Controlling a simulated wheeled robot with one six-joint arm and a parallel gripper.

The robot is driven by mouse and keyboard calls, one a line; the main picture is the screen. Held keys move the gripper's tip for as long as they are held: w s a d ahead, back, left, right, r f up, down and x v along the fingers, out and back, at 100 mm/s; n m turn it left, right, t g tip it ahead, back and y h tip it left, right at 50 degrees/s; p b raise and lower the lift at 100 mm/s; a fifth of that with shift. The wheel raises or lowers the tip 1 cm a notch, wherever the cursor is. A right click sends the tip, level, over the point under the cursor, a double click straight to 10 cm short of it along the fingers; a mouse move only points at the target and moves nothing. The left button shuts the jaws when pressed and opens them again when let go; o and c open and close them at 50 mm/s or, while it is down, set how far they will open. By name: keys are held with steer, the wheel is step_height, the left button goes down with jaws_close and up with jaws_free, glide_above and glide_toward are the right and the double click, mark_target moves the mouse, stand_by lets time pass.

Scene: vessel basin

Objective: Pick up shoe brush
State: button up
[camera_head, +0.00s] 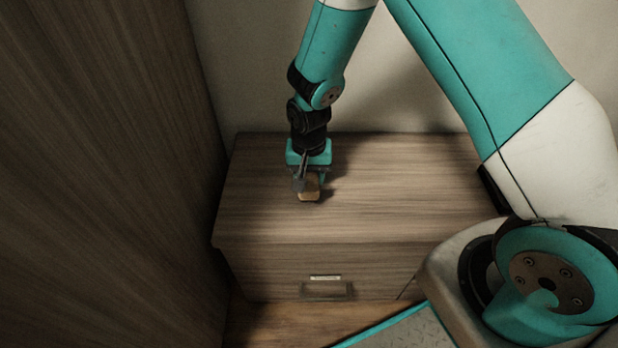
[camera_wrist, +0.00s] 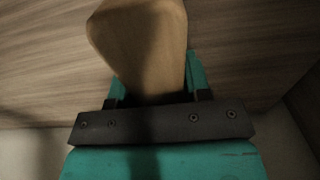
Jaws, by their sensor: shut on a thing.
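The shoe brush (camera_wrist: 142,45) shows as a light wooden piece in the wrist view, reaching from between the fingers to the top edge. In the head view only a small tan part of the brush (camera_head: 308,196) shows below the fingers, on or just above the cabinet top. My gripper (camera_head: 309,178) points down at the cabinet and is shut on the brush. In the wrist view my gripper (camera_wrist: 156,90) has one teal finger on each side of the wood. The bristles are hidden.
A wooden cabinet (camera_head: 400,200) with a drawer handle (camera_head: 327,290) stands against the wall. Its top is clear to the right of my gripper. A tall wooden panel (camera_head: 100,170) rises close on the left.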

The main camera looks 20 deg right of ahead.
step_height(320, 180, up, 18)
steer(key=p, duration=0.4)
steer(key=shift+f+p, duration=0.15)
steer(key=shift+p, duration=0.15)
